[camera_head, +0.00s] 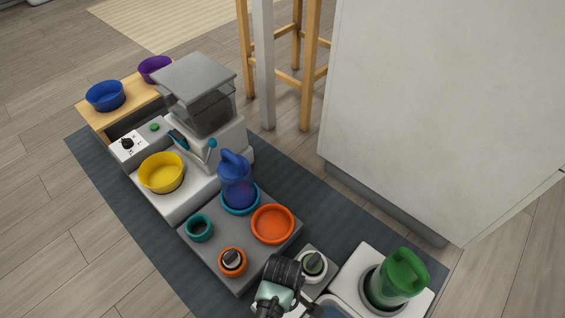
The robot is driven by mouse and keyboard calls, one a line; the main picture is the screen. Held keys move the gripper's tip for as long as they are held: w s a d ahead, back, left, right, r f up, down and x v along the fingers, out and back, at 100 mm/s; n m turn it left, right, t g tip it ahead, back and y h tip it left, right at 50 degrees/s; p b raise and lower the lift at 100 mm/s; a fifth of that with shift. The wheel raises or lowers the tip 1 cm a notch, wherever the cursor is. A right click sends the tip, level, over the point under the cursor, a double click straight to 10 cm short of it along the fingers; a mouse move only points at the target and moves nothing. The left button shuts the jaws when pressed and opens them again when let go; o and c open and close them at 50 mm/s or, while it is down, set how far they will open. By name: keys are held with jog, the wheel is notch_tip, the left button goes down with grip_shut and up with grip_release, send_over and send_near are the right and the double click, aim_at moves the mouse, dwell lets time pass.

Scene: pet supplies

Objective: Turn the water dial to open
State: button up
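A second dark knob (128,143) is on the white panel of the food dispenser (200,100).
A grey tray (215,270) left of my gripper holds a dark-topped item in an orange ring (232,262), a teal cup (199,228), an orange bowl (273,224) and a blue bottle (236,176). A yellow bowl (161,173) stands farther back. A white cabinet (440,110) rises behind.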

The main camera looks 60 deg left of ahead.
jog(key=shift+f, duration=0.2)
grip_shut()
dwell(0.4)
jog(key=shift+r+m+p, duration=0.1)
jog(key=shift+m+p, duration=0.2)
jog(key=shift+p, duration=0.1)
jog(key=m+p, duration=0.2)
jog(key=p, duration=0.1)
jog(key=shift+r+m, duration=0.15)
jog(key=shift+m, duration=0.15)
jog(key=m+p, duration=0.4)
jog(key=m, duration=0.3)
jog(key=m+p, duration=0.1)
jog(key=m, duration=0.1)
jog(key=shift+f+m, duration=0.2)
jog(key=shift+m, duration=0.2)
jog(key=m+p, duration=0.1)
jog(key=m, duration=0.4)
